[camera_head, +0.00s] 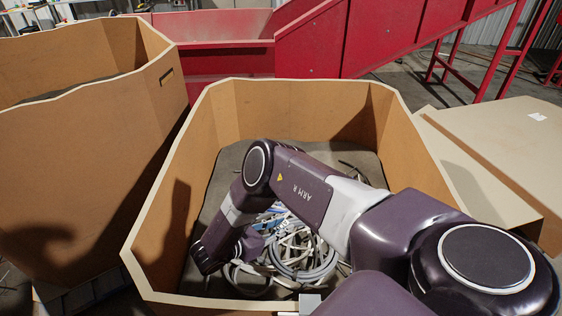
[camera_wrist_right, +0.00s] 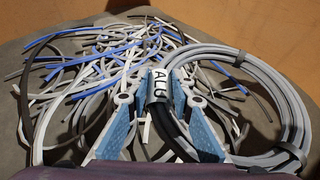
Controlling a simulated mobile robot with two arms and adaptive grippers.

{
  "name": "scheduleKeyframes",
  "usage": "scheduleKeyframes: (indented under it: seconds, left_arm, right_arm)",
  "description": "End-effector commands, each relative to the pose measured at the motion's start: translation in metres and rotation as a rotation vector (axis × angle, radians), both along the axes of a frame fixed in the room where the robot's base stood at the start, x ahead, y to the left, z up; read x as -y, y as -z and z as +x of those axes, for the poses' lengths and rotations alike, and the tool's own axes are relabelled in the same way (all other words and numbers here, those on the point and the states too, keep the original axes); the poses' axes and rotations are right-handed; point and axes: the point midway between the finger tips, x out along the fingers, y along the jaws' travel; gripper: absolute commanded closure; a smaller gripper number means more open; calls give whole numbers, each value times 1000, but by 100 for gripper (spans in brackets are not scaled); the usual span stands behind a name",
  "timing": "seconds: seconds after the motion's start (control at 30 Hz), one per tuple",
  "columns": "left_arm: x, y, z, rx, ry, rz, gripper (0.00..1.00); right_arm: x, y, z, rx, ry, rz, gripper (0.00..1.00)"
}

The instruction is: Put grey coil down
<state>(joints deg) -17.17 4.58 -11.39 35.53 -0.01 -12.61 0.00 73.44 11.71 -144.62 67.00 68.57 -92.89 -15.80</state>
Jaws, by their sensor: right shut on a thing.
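The grey coil (camera_wrist_right: 270,85) is a looped bundle of grey cable with dark ties and a label at its left part. It fills the right side of the right wrist view. My right gripper (camera_wrist_right: 160,84) has its blue fingers shut on the coil at the labelled part. In the head view the coil (camera_head: 318,271) shows beside my wrist, low inside the cardboard box (camera_head: 280,106). My arm hides part of the coil and the fingers there. I cannot tell whether the coil touches the pile. My left gripper is not in view.
Loose grey, white, blue and black cable scraps (camera_wrist_right: 75,75) lie on the box floor beside and behind the coil. Another tall cardboard box (camera_head: 85,125) stands at the left. A red machine (camera_head: 370,40) stands behind. Flat cardboard (camera_head: 510,150) lies at the right.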

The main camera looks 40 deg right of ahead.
Motion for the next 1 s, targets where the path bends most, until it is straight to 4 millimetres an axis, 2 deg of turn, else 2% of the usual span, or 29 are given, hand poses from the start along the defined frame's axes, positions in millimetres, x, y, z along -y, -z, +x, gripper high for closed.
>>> scheduleKeyframes:
  seconds: [0.13, 0.17, 0.3, 0.57, 0.73, 0.8, 1.0]
  left_arm:
    - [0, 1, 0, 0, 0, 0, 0]
    - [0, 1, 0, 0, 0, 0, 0]
    - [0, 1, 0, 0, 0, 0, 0]
    - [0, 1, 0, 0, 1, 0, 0]
    - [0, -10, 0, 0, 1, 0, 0]
    - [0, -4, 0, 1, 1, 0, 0]
    - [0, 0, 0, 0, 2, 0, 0]
  right_arm:
    - [1, 1, 0, 0, 1, -3, 100]
    - [0, 2, 0, 0, 1, -1, 78]
    - [0, 2, 0, 0, 1, -1, 62]
    - [0, 1, 0, 0, 0, -1, 61]
    - [0, -15, 1, 0, -3, -2, 61]
    - [-11, -13, 0, -1, -2, 3, 61]
    - [-45, -29, -1, -1, -1, 2, 61]
